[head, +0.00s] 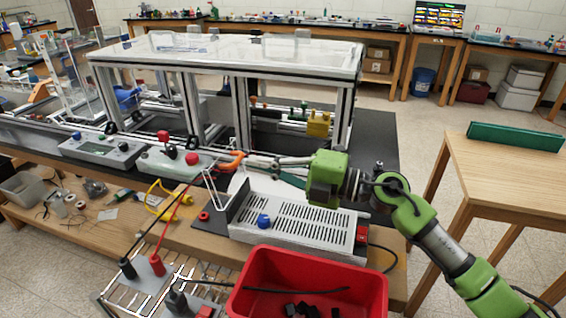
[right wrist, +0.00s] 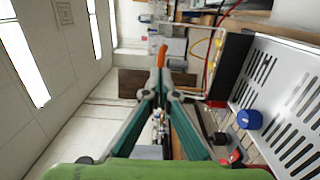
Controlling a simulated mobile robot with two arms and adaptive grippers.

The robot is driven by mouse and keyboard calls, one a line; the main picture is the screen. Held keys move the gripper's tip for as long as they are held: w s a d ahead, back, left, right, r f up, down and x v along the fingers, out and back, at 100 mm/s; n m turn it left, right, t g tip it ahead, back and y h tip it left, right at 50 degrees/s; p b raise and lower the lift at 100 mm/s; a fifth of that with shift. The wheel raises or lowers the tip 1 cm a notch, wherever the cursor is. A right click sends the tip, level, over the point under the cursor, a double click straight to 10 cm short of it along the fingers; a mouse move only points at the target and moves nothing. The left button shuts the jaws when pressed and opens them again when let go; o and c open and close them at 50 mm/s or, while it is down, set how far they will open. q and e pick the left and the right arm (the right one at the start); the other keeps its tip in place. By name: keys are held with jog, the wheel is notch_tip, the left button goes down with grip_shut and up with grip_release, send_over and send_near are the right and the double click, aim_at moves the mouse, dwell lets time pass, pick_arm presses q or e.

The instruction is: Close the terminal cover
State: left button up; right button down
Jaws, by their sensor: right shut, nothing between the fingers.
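A light grey box with a slotted top (head: 310,217) and a blue knob (head: 264,221) lies on the bench in front of me. A dark upright panel (head: 238,200) stands at its left end and looks like the raised terminal cover, though I cannot be sure. The panel also shows in the right wrist view (right wrist: 230,68), right of my fingers. My right gripper (head: 246,161) is shut and empty, reaching leftward above the box's back edge, apart from the panel. An orange piece (right wrist: 162,56) shows at the fingertips. My left gripper is not in view.
A red bin (head: 308,283) stands in front of the box. A framed enclosure with a white top (head: 225,55) rises behind. Control boxes (head: 100,150) and red and yellow cables (head: 172,215) lie to the left. A wooden table (head: 505,165) stands at right.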

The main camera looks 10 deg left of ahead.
jog(key=shift+w+a, duration=0.2)
jog(key=shift+a, duration=0.5)
jog(key=shift+r, duration=0.1)
